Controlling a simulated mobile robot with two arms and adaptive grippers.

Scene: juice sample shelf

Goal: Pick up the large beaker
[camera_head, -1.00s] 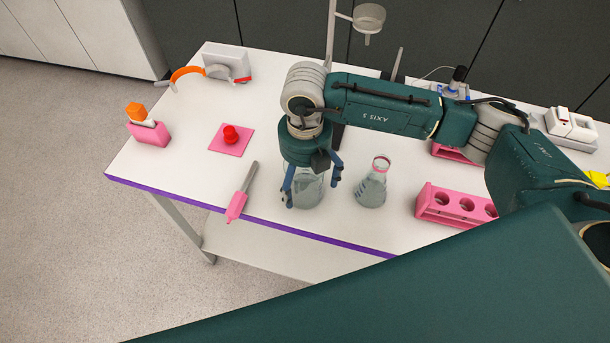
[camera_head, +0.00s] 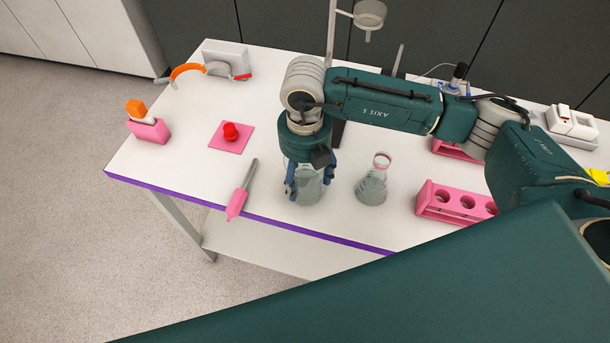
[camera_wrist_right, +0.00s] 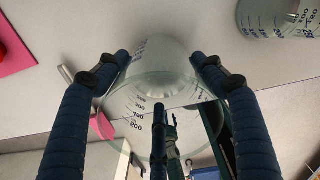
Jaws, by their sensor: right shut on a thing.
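The large clear glass beaker (camera_head: 308,190) stands on the white table near its front edge, under my right gripper (camera_head: 309,180). I cannot tell any gap between beaker and table. The upper part of the beaker is hidden by the gripper in the head view. My left gripper is not in view.
A conical flask (camera_head: 373,182) stands just right of the beaker. A pink rack (camera_head: 452,205) is further right. A pink-handled tool (camera_head: 239,200) lies to the left, and a red knob sits on a pink mat (camera_head: 240,142). A stand (camera_head: 331,35) rises behind my arm.

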